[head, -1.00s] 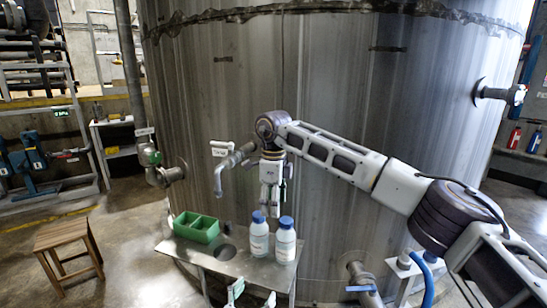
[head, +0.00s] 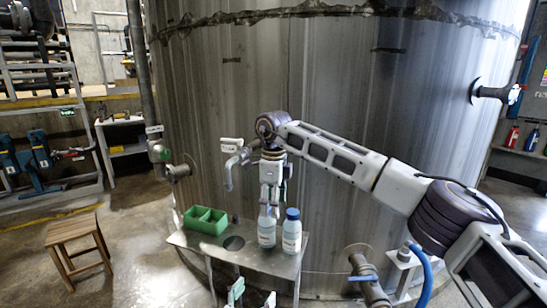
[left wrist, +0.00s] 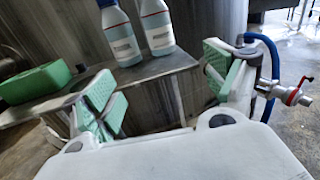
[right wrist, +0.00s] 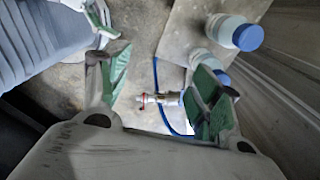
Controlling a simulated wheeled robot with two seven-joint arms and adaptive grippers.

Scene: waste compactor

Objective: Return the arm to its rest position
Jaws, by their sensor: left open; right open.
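My right arm (head: 335,155) reaches in from the right across the tank front. Its right gripper (head: 270,203) points down in front of the left bottle's top; contact cannot be told. In the right wrist view its green-padded fingers (right wrist: 160,88) are apart with nothing between them. My left gripper (head: 252,294) is low at the bottom edge, in front of the metal shelf. In the left wrist view its fingers (left wrist: 165,88) are spread and empty. Most of my left arm is out of the head view.
Two blue-capped white bottles (head: 267,233) (head: 292,236) and a green divided tray (head: 206,220) stand on the metal shelf (head: 255,262). The tank (head: 340,100), a tap with pipe (head: 240,160) and a lower valve (head: 368,280) are close. A wooden stool (head: 75,232) stands left on open floor.

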